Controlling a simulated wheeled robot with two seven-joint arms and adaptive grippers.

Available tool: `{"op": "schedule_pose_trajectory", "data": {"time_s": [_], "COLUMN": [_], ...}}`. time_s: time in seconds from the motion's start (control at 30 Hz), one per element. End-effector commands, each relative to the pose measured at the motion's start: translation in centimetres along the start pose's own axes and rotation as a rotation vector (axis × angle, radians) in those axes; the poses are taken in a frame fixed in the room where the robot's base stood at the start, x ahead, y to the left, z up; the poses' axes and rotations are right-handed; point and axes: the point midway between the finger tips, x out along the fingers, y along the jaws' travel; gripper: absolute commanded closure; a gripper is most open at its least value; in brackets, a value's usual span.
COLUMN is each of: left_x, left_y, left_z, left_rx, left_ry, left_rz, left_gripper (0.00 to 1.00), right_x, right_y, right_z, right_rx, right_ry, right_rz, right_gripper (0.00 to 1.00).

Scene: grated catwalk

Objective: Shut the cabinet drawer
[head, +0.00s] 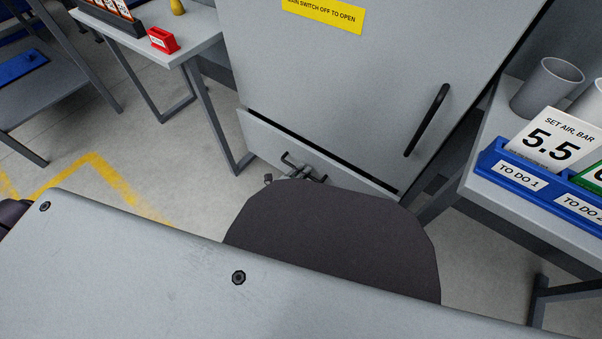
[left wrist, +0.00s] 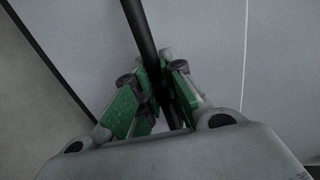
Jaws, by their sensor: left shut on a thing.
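The grey cabinet (head: 330,75) stands ahead, with a tall door and a black vertical door handle (head: 427,120). Below the door is the drawer front (head: 266,134), with a dark gap along its top edge. How far it stands out is hard to tell. My left gripper (head: 297,171) is at the drawer's front, mostly hidden behind my own arm. In the left wrist view its green-padded fingers (left wrist: 160,98) are shut on a black bar, apparently the drawer handle (left wrist: 140,35). My right gripper is not in view.
A side table (head: 190,40) with a red card holder (head: 162,40) stands left of the cabinet. On the right, a table holds a grey cup (head: 546,90) and a blue rack (head: 530,183) with cards. Bare floor with yellow marking (head: 110,180) lies left.

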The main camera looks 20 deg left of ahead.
Motion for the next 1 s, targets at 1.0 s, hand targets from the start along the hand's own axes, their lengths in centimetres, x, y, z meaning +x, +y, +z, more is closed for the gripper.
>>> {"op": "schedule_pose_trajectory", "data": {"time_s": [1.0], "left_x": [3.5], "left_y": [-0.8], "left_z": [0.0], "left_rx": [0.001], "left_ry": [-0.001], "left_rz": [0.000], "left_gripper": [0.66], "right_x": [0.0], "right_y": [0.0], "right_z": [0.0], "right_rx": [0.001], "right_ry": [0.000], "right_rz": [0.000], "right_gripper": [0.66]}}
